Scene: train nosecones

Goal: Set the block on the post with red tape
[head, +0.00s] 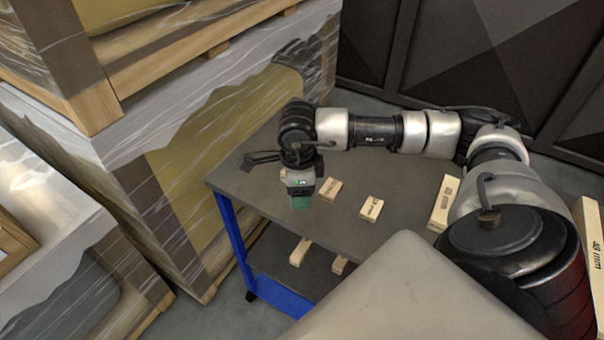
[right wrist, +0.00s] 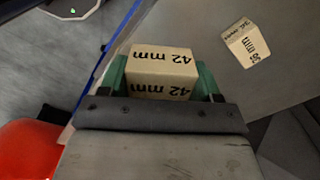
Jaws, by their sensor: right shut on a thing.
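My right gripper (head: 302,198) is over the left part of the grey cart top. In the right wrist view, its green fingers (right wrist: 161,82) are shut on a pale wooden block (right wrist: 162,60) marked 42 mm, one finger on each side. In the head view the held block is mostly hidden by the gripper. I cannot make out a post with red tape in either view. My left gripper is not in view.
The cart top (head: 265,182) bears other wooden blocks: one near my gripper (head: 329,190), one mid-top (head: 371,208), one longer to the right (head: 443,203). Wooden pieces (head: 299,252) lie on the lower shelf. Wrapped pallet loads (head: 200,150) stand close on the left.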

